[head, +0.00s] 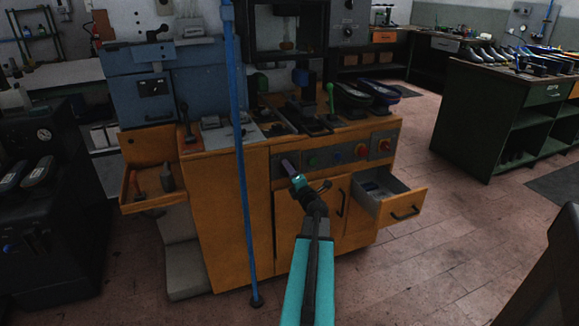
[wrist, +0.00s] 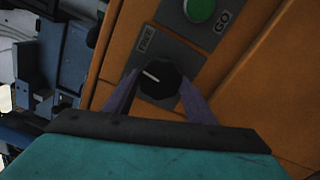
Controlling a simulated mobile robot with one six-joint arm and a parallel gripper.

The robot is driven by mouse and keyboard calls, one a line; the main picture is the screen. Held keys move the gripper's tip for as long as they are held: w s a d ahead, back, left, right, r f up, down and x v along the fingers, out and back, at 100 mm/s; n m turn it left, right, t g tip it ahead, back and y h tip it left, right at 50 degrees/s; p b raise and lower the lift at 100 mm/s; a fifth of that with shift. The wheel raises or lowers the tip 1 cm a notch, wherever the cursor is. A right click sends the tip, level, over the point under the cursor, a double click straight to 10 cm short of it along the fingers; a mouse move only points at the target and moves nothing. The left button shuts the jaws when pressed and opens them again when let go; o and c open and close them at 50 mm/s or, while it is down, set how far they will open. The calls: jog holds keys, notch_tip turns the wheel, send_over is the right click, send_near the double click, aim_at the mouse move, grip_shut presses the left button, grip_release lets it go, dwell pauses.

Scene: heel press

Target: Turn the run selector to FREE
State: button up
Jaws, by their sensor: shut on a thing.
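The run selector (wrist: 160,84) is a dark faceted knob with a white pointer line on a grey plate, seen in the wrist view. Its pointer aims to the upper left of the picture. A small label (wrist: 145,42) above the knob seems to read FREE; the pointer is not in line with it. My gripper (wrist: 158,94) has one purple finger on each side of the knob and is shut on it. In the head view my gripper (head: 288,168) reaches the left end of the cabinet's control panel and hides the knob.
A green GO button (wrist: 201,9) sits beside the selector. Along the panel are a blue button (head: 337,159), a red button (head: 361,151) and a red knob (head: 384,145). An open drawer (head: 398,207) juts out below right. A blue pole (head: 240,150) stands left of my arm.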

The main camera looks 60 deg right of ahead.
jog(key=m+p, duration=0.9)
jog(key=m, duration=0.1)
jog(key=shift+m, duration=0.4)
jog(key=o, duration=1)
jog(key=shift+o, duration=0.2)
jog(key=b+v, duration=0.1)
jog(key=v, duration=1.3)
jog(key=shift+w, duration=0.15)
